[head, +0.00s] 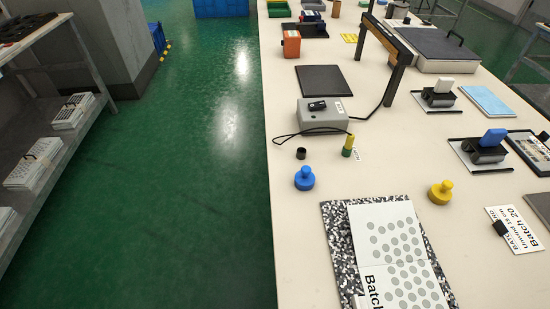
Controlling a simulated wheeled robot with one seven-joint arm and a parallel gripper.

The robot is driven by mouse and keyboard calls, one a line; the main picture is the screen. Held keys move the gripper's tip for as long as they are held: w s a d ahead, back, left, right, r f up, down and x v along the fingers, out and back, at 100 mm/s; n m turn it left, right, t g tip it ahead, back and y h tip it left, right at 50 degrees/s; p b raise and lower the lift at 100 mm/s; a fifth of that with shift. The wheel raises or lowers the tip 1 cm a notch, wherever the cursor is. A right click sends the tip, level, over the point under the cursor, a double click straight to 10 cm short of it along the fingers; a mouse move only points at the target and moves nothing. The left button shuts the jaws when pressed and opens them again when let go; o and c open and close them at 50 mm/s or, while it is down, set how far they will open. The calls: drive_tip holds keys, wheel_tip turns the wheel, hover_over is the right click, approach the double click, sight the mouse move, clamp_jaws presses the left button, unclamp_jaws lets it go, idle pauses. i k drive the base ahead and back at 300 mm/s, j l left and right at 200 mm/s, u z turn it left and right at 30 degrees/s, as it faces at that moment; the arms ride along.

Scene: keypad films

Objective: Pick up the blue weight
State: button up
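The blue weight (305,179) stands upright near the left edge of the long white table (288,240). It has a wide round base and a narrow knob on top. Nothing touches it. My gripper is not in the head view, so its state does not show.
A yellow weight (440,192) stands to the right. A black cap (301,153) and a green-yellow cylinder (348,146) are just behind the blue weight. A grey box (323,115) with a cable lies further back. A speckled mat (337,246) bears a dotted sheet in front. The green floor left is clear.

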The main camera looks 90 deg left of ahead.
sight(304, 180)
drive_tip(key=k+u, duration=0.15)
drive_tip(key=u, duration=1.5)
drive_tip(key=i+j+z, duration=0.15)
drive_tip(key=j, duration=0.25)
drive_tip(key=i+j+z, duration=0.15)
drive_tip(key=j, duration=0.25)
drive_tip(key=i+j+z, duration=0.2)
drive_tip(key=j, duration=0.2)
drive_tip(key=i+j+z, duration=0.15)
drive_tip(key=j, duration=0.3)
drive_tip(key=i+j+z, duration=0.15)
drive_tip(key=j, duration=0.3)
drive_tip(key=j+z, duration=0.15)
drive_tip(key=j, duration=0.3)
